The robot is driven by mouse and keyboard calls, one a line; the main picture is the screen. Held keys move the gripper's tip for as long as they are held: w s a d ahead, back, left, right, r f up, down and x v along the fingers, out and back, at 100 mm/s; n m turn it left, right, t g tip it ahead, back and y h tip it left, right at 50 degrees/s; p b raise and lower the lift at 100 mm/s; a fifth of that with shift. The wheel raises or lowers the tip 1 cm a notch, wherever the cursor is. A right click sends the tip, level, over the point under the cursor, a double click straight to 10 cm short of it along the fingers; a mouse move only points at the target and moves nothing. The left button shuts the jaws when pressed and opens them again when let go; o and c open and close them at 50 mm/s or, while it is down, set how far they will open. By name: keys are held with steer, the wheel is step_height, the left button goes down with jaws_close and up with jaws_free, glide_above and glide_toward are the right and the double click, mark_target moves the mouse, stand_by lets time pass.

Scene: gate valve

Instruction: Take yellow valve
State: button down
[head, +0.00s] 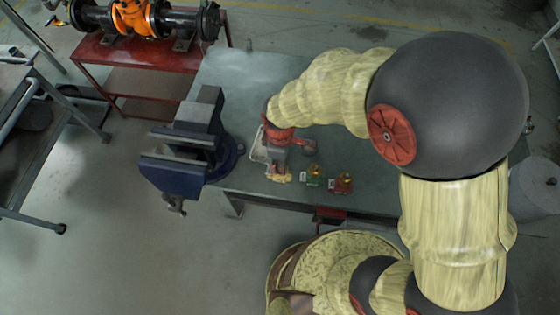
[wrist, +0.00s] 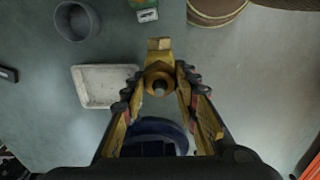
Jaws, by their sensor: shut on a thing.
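The yellow valve (wrist: 160,72) is between the two fingers of my gripper (wrist: 158,84) in the wrist view, with its round body and stem facing the camera. My gripper is shut on it. In the head view the yellow valve (head: 281,177) shows just below my gripper (head: 279,168), near the front edge of the grey table (head: 235,75). I cannot tell whether the valve touches the table. A green valve (head: 314,176) and a red valve (head: 343,183) stand to its right on the table.
A white tray (wrist: 103,86) lies left of my gripper in the wrist view, with a grey cup (wrist: 76,20) beyond it. A blue vise (head: 188,150) is at the table's left. A red bench (head: 140,60) with an orange valve pipe (head: 134,17) stands at the upper left.

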steer(key=shift+r+p, duration=1.6)
steer(key=shift+r, duration=0.7)
steer(key=shift+f, duration=0.1)
